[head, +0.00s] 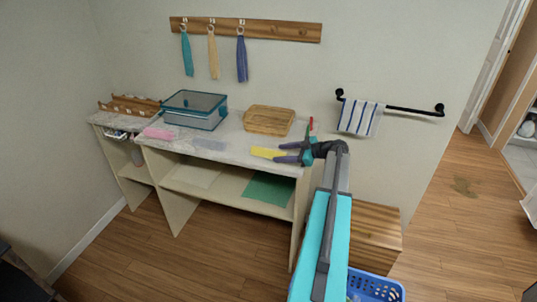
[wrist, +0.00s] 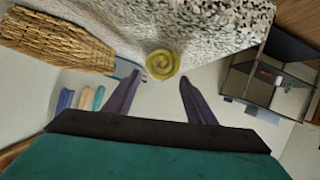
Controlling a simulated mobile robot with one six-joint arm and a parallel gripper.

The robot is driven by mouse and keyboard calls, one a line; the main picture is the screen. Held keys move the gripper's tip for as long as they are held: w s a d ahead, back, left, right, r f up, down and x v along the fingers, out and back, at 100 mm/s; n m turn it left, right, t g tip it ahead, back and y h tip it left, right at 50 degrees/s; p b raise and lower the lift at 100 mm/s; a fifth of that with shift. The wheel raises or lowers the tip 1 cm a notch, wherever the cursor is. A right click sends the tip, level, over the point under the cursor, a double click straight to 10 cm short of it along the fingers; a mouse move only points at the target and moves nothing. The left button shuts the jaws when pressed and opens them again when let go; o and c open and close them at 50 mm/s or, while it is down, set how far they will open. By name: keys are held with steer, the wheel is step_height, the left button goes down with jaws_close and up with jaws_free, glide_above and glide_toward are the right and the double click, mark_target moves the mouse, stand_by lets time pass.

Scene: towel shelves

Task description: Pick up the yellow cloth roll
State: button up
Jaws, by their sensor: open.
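The yellow cloth roll (head: 266,153) lies near the front right of the marble counter (head: 230,152). In the wrist view its spiral end (wrist: 162,65) faces me, just ahead of the fingertips and roughly centred across the gap. My gripper (wrist: 160,82) is open and empty, with one dark finger on each side of the gap. In the head view my gripper (head: 279,152) reaches in from the right, its fingers close to the roll's right end. I cannot tell whether they touch it.
A wicker tray (head: 268,119) stands behind the roll, and a teal-rimmed box (head: 194,110) farther left. Pink (head: 159,133) and grey (head: 210,144) cloths lie left on the counter. A wooden cabinet (head: 375,235) and a blue basket (head: 375,287) stand below my arm.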

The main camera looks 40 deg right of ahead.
mark_target(273, 153)
steer(key=shift+w, duration=0.1)
steer(key=shift+p+x, duration=1.1)
steer(key=shift+x, duration=0.05)
steer(key=shift+p+x, duration=0.6)
steer(key=shift+x, duration=0.8)
steer(key=shift+d, duration=0.15)
steer(key=shift+c, duration=0.4)
steer(key=c, duration=0.7)
